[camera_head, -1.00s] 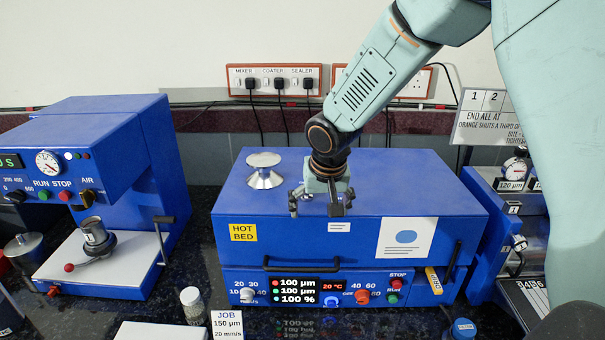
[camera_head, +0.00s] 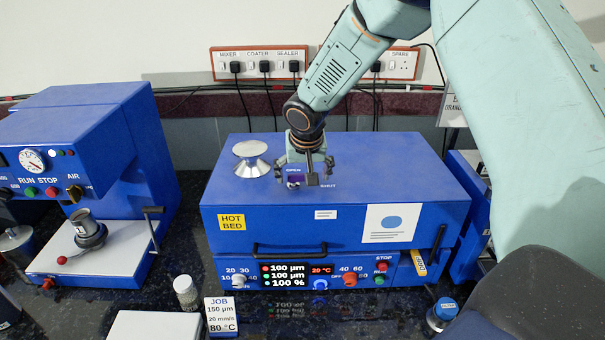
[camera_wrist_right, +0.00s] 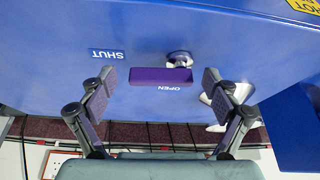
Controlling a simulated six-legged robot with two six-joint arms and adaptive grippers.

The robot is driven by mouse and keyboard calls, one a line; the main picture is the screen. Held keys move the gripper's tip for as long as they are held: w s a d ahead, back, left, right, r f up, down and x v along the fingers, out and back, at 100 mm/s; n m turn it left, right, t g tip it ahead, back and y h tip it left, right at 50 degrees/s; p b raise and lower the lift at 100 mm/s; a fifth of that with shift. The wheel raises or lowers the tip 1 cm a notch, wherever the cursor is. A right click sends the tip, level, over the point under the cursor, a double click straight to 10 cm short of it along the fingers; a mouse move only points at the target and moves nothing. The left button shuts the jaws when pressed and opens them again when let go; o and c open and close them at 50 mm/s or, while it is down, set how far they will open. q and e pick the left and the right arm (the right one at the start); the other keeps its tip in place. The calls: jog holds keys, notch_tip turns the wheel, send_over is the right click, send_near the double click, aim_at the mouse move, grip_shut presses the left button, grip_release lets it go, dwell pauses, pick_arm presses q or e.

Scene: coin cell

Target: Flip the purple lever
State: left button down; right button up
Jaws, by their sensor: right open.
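The purple lever (camera_wrist_right: 155,76) is a short bar on top of the blue hot bed box (camera_head: 400,170). In the right wrist view it lies beside the OPEN label, by a pale round knob (camera_wrist_right: 179,58); the SHUT label is off to the left. In the head view it is a small purple patch (camera_head: 296,180), partly hidden by my right gripper (camera_head: 305,178). My right gripper is open above the box top. In the wrist view its fingers (camera_wrist_right: 157,84) stand apart with the lever across the gap, touching neither. My left gripper is not in view.
A silver stepped disc (camera_head: 251,160) stands on the box top left of my right gripper. A blue press machine (camera_head: 90,140) with a crank stands at left. A jar (camera_head: 186,292) and JOB card (camera_head: 220,316) stand in front. Sockets (camera_head: 260,63) line the wall.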

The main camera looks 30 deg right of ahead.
jog(key=shift+d+f, duration=0.1)
jog(key=shift+f, duration=0.05)
jog(key=shift+s, duration=0.1)
jog(key=shift+s+a+r, duration=0.2)
jog(key=shift+a, duration=0.25)
jog(key=shift+c, duration=0.4)
jog(key=shift+w+d+f, duration=0.25)
jog(key=shift+w+d, duration=0.05)
jog(key=shift+w, duration=0.05)
jog(key=c, duration=1.1)
